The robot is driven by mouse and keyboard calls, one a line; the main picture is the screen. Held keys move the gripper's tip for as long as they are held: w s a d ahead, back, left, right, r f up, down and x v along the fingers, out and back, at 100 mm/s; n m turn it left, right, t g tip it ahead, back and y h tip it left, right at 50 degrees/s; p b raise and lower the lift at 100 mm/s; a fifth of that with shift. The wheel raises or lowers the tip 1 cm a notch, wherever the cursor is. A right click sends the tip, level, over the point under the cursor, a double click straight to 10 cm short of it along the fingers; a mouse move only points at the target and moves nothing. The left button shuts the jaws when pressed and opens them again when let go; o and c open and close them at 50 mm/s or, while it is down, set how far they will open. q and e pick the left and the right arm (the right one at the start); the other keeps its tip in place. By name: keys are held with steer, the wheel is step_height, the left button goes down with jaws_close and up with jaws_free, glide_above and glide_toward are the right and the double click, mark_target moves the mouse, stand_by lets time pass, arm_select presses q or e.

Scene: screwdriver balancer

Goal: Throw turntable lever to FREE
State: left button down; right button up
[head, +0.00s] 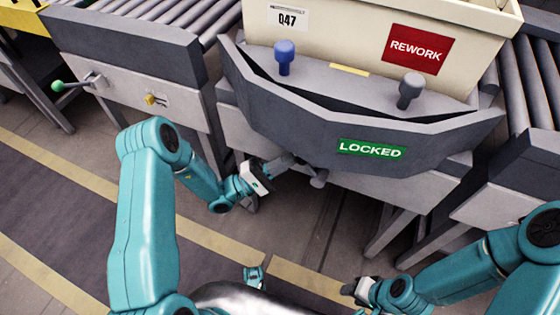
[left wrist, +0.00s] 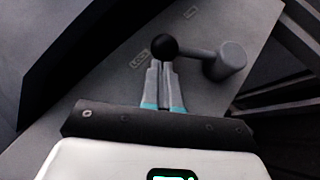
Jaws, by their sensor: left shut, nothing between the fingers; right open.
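The turntable lever shows in the left wrist view as a black ball knob (left wrist: 165,46) on a grey arm running to a thick grey pivot (left wrist: 229,62). The ball lies beside a small label that seems to read LOCK (left wrist: 139,59). A second small label (left wrist: 191,13) farther up is too small to read. My left gripper (left wrist: 163,68) is shut and empty, its fingertips at or just short of the ball; contact is unclear. In the head view the left gripper (head: 290,160) is under the turntable's front edge. My right gripper (head: 350,289) is open, low at the right.
The dark turntable front (head: 270,105) carries a green LOCKED sign (head: 372,150) and blue (head: 285,57) and grey (head: 411,90) pegs. A cream REWORK bin (head: 345,45) stands on it. Roller conveyors flank it; a green-knobbed handle (head: 60,86) is at the left.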

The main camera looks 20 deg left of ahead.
mark_target(302, 160)
arm_select(q)
steer(key=d+r+m+g+y+p, duration=0.1)
steer(key=r+m+g+p, duration=0.1)
steer(key=p, duration=0.1)
steer(key=d+r+m+g+y+p, duration=0.1)
steer(key=d+r+m+g+p, duration=0.1)
steer(key=p, duration=0.2)
steer(key=shift+d+r, duration=0.1)
steer(key=shift+d+r+y, duration=0.15)
steer(key=shift+d+y, duration=0.15)
steer(key=shift+d, duration=0.2)
stand_by(0.6)
steer(key=w+a+r+v, duration=0.1)
steer(key=w+v, duration=0.1)
steer(key=v, duration=1)
steer(key=shift+a+r, duration=0.25)
steer(key=shift+a, duration=0.3)
